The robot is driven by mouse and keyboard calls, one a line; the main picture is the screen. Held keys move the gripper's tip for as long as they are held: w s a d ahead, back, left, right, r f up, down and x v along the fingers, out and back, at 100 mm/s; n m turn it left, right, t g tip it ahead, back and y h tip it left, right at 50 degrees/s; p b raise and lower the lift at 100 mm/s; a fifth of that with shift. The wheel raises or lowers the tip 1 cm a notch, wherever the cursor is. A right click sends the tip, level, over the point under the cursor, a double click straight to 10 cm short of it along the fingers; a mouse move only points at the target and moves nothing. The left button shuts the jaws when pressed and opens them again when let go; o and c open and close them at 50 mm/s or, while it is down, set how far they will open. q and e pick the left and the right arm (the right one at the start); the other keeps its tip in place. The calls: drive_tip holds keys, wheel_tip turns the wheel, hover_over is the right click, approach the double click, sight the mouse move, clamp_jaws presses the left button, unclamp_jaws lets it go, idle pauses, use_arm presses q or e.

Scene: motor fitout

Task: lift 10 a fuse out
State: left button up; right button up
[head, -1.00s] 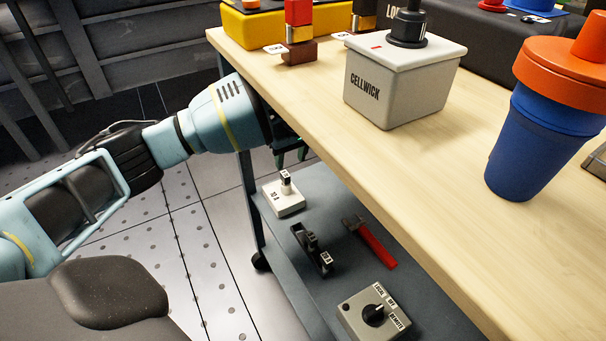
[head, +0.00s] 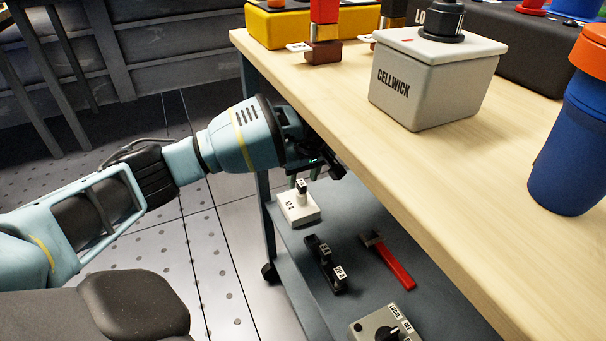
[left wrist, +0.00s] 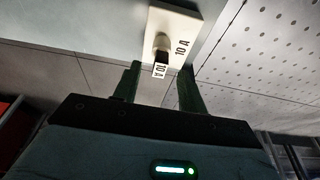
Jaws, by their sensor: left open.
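The 10 A fuse (head: 302,187) stands upright in its white base marked 10 A (head: 299,209) on the lower shelf. In the left wrist view the fuse, with its 10 A label (left wrist: 160,70), shows between and beyond the fingers, with the base (left wrist: 178,25) behind it. My left gripper (head: 309,174) is under the table top, just above the fuse. In the left wrist view it (left wrist: 158,85) is open and empty, one finger on each side of the fuse's line. Whether the fingertips touch the fuse cannot be told. My right gripper is not in view.
The table top (head: 440,170) overhangs the shelf (head: 310,290) close to my left wrist. On the shelf are a black fuse holder (head: 325,266), a red-handled tool (head: 390,262) and a grey switch box (head: 385,325). The CELLWICK box (head: 425,85) stands above.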

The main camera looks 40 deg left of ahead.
use_arm(q)
drive_tip(key=shift+b+x, duration=0.3)
drive_tip(key=shift+x, duration=0.95)
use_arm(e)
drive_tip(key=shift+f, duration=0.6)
use_arm(q)
drive_tip(key=shift+r, duration=0.1)
drive_tip(key=shift+c, duration=0.3)
clamp_jaws()
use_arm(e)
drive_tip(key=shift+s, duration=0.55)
